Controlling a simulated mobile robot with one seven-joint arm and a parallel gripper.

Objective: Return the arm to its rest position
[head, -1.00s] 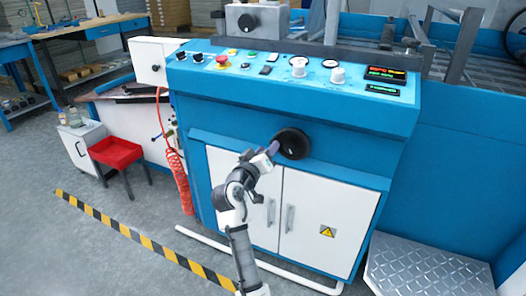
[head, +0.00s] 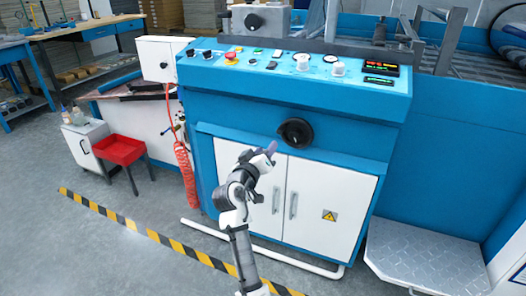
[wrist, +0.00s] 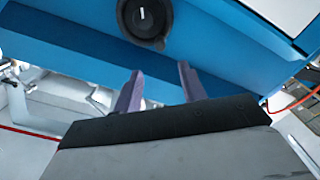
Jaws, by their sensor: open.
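My gripper (head: 271,148) is in front of the blue machine, just below and left of the black round knob (head: 295,132). In the wrist view its two purple fingers (wrist: 158,82) stand apart with nothing between them. The knob also shows in the wrist view (wrist: 145,20), beyond the fingertips and clear of them, with a white mark on its face. My arm reaches up from the bottom of the head view, bent at the wrist.
The blue machine (head: 300,95) has a sloped control panel on top and white cabinet doors (head: 325,205) below. A metal step (head: 425,265) stands at the right. A red stool (head: 118,150) and a red coiled hose (head: 184,165) are at the left. Striped tape (head: 165,240) crosses the open floor.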

